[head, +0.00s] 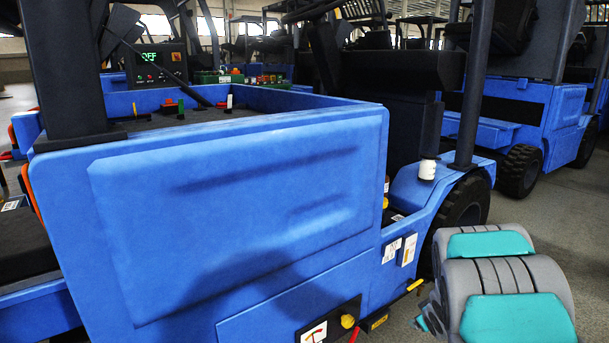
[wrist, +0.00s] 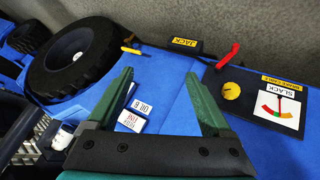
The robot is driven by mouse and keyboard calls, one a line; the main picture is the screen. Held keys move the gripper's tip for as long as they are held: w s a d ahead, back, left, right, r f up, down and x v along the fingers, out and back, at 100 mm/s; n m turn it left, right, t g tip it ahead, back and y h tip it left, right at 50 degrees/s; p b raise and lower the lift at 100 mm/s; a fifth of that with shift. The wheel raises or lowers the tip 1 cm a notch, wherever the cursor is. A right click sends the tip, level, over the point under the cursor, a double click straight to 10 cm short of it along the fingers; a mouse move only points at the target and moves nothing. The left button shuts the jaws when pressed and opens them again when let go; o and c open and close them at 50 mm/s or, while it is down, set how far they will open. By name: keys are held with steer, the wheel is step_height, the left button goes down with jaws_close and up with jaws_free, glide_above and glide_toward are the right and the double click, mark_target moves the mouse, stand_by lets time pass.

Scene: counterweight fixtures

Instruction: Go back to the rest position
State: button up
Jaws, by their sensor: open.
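My gripper (wrist: 158,74) shows in the wrist view with its two green fingers spread apart and nothing between them. Past the fingers is the blue side of a forklift (head: 230,190), which fills much of the head view. White labels (wrist: 132,121) on the blue body show between the fingers. A yellow knob (wrist: 231,90), a red lever (wrist: 228,56) and a SLACK gauge (wrist: 279,107) are to the right of the fingers. A black JACK block (wrist: 187,43) lies beyond them. The gripper itself is not seen in the head view; my grey and teal arm links show at its lower right.
The forklift's black wheel (head: 465,208) is close to my arm; it also shows in the wrist view (wrist: 76,58). A yellow lever (wrist: 131,50) sticks out near the left finger. A panel (head: 158,65) reads OFF. Other blue trucks stand behind; grey floor (head: 540,215) is bare at right.

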steer(key=s+a+r+m+g+h, duration=0.1)
steer(key=s+a+r+m+g, duration=0.1)
steer(key=s+r, duration=0.45)
steer(key=s+a+r+m+g, duration=0.2)
steer(key=s+r+g, duration=0.15)
steer(key=s, duration=0.65)
steer(key=s+a+r+g+y, duration=0.1)
steer(key=s+a, duration=0.3)
steer(key=s, duration=0.5)
steer(key=s+a+r+g+y+p, duration=0.1)
steer(key=s+a, duration=0.4)
steer(key=s, duration=0.5)
steer(key=s+a+r+m+g, duration=0.1)
steer(key=s+a+r+g, duration=0.2)
steer(key=s, duration=0.6)
steer(key=shift+s+a+r+y+p, duration=0.3)
steer(key=shift+a+r+y, duration=0.1)
steer(key=shift+a+r, duration=0.55)
steer(key=shift+w+f, duration=0.1)
